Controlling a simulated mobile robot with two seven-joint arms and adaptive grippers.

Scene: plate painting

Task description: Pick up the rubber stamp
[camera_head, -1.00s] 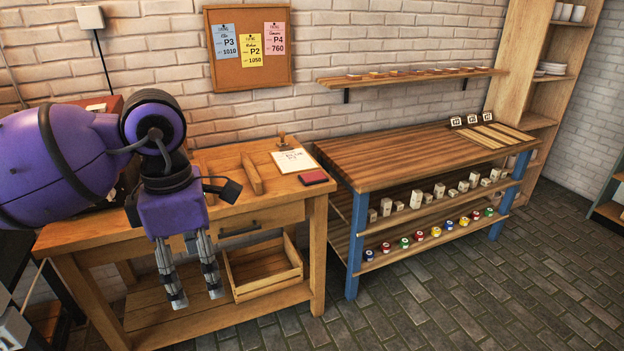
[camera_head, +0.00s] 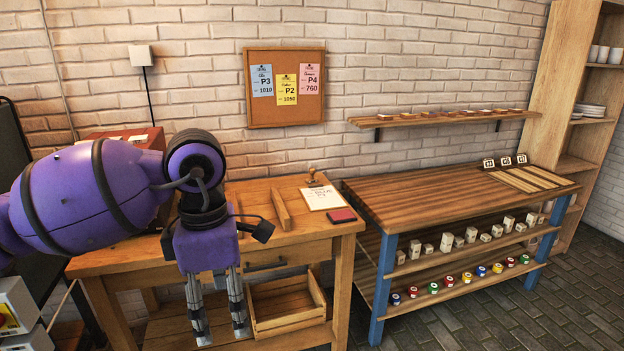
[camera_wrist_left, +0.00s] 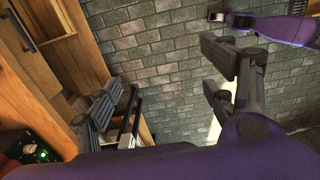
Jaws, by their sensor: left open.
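The rubber stamp (camera_head: 312,177) is a small brown upright piece on the wooden work table (camera_head: 262,190), near its back edge, just behind a white paper sheet (camera_head: 322,198). My left gripper (camera_head: 219,335) points down in front of the table's front side, below the tabletop level in the picture. Its two grey fingers are apart with nothing between them. It is well left of and nearer than the stamp. In the left wrist view the spread fingers show over brick floor, and the stamp is not visible. My right gripper is not in the head view.
A dark red pad (camera_head: 342,215) lies by the paper. A wooden bar (camera_head: 281,209) lies between my left arm and the paper. An open wooden crate (camera_head: 287,305) sits under the tabletop. A blue-legged shelf table (camera_head: 450,185) stands to the right.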

